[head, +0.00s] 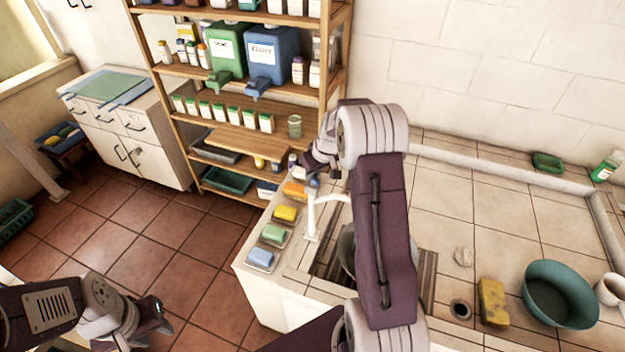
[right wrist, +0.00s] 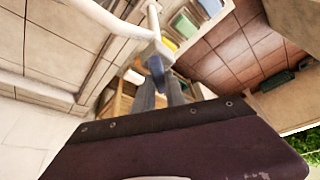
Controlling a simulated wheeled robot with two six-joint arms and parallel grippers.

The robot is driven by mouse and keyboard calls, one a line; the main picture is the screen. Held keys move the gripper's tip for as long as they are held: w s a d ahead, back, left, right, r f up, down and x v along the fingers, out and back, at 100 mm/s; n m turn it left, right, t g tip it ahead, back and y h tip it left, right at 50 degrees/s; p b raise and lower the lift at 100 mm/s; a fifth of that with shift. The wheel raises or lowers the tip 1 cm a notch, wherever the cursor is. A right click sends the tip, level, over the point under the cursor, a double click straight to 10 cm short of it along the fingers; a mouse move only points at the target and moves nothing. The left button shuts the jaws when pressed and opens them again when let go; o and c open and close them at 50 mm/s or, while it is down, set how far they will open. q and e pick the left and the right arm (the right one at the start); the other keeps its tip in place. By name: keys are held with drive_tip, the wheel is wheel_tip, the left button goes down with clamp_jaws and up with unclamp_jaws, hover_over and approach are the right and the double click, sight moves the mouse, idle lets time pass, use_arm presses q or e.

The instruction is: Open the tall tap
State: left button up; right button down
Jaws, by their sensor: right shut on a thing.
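The tall tap (head: 311,218) is white and stands upright on the counter beside the sink, its spout (head: 333,198) bending over toward the basin. It also shows in the right wrist view as a white pipe (right wrist: 118,24). My right gripper (head: 313,177) is at the top of the tap, partly hidden by my arm in the head view. In the right wrist view its narrow fingers (right wrist: 160,84) are shut on the tap's small blue handle (right wrist: 156,65). My left gripper (head: 160,314) hangs low at the left over the floor, away from the tap; its jaw gap is unclear.
Several soap dishes with coloured bars, such as a blue bar (head: 261,255), line the counter's left edge. My right arm hides much of the sink. A yellow sponge (head: 492,302) and a teal bowl (head: 559,294) stand at right. A wooden shelf (head: 238,143) is behind.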

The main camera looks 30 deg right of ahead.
drive_tip(key=n+y+b, duration=0.1)
drive_tip(key=n+b, duration=0.1)
drive_tip(key=n, duration=0.1)
drive_tip(key=shift+w+d+f+b, duration=0.1)
drive_tip(key=shift+d+b, duration=0.05)
drive_tip(key=shift+b, duration=0.2)
drive_tip(key=shift+n+y+b, duration=0.3)
drive_tip(key=shift+n+b, duration=0.05)
drive_tip(key=shift+n, duration=0.35)
use_arm(q)
drive_tip(key=shift+f, duration=2.5)
use_arm(e)
drive_tip(key=shift+r+n+g+y, duration=0.25)
drive_tip(key=shift+n+g+y, duration=0.2)
drive_tip(key=shift+n, duration=0.95)
drive_tip(key=c, duration=1.4)
unclamp_jaws()
use_arm(q)
drive_tip(key=shift+s, duration=0.2)
use_arm(e)
drive_tip(key=shift+s+d, duration=0.1)
drive_tip(key=shift+s, duration=0.1)
